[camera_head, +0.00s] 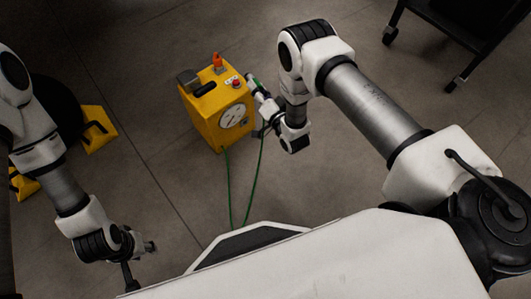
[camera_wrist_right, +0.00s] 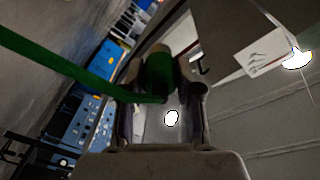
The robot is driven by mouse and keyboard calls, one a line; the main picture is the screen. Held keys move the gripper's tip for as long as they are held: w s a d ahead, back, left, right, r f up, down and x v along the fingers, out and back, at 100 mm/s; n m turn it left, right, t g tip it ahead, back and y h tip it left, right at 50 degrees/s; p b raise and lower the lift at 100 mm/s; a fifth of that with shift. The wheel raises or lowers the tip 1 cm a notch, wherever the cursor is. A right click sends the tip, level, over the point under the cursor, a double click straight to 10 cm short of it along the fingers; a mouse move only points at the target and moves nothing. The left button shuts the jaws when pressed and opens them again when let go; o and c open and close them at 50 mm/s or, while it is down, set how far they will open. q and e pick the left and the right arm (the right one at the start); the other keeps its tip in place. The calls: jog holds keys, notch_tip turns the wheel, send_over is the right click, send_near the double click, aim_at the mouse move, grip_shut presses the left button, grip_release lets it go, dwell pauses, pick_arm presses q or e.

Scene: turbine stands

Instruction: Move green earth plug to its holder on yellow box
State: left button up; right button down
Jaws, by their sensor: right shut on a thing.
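The yellow box (camera_head: 205,128) stands on the floor in the head view, with a round gauge, a red button, an orange part and a dark handle. My right gripper (camera_head: 261,103) is close beside the box's right side. In the right wrist view the green plug (camera_wrist_right: 158,74) sits between the fingers of my right gripper (camera_wrist_right: 160,98), which is shut on it. A green cable (camera_wrist_right: 62,66) runs off to the left there. The plug's holder cannot be made out. My left gripper (camera_head: 143,256) is away from the box, at lower left; its jaw state is unclear.
Two strands of green cable (camera_head: 229,185) hang below the box toward my base. Yellow blocks (camera_head: 97,130) and a dark round object stand at left. A dark wheeled stand (camera_head: 440,35) is at upper right. Floor between the box and my left arm is clear.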

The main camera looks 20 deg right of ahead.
jog(key=s+d+f+n+y+b, duration=0.15)
jog(key=f+b, duration=0.65)
jog(key=f, duration=0.8)
jog(key=s+a+f+n+y+b, duration=0.1)
jog(key=s+f+n+b, duration=0.1)
jog(key=f+b, duration=1)
jog(key=shift+g, duration=0.3)
jog(key=shift+w+a+f+p, duration=0.2)
jog(key=shift+w+f, duration=0.25)
jog(key=shift+w, duration=0.35)
jog(key=shift+w+a+f+p, duration=0.15)
jog(key=shift+w+f, duration=0.35)
jog(key=shift+w, duration=0.35)
jog(key=shift+w+a+f+p, duration=0.1)
jog(key=shift+w+a+f, duration=0.1)
jog(key=shift+w+f, duration=0.45)
jog(key=shift+w+a+r+b, duration=0.2)
jog(key=shift+w+b, duration=0.15)
jog(key=shift+w, duration=0.25)
jog(key=shift+w, duration=0.2)
jog(key=shift+w+a+r+b, duration=0.15)
jog(key=shift+w+b, duration=0.25)
jog(key=shift+w, duration=0.1)
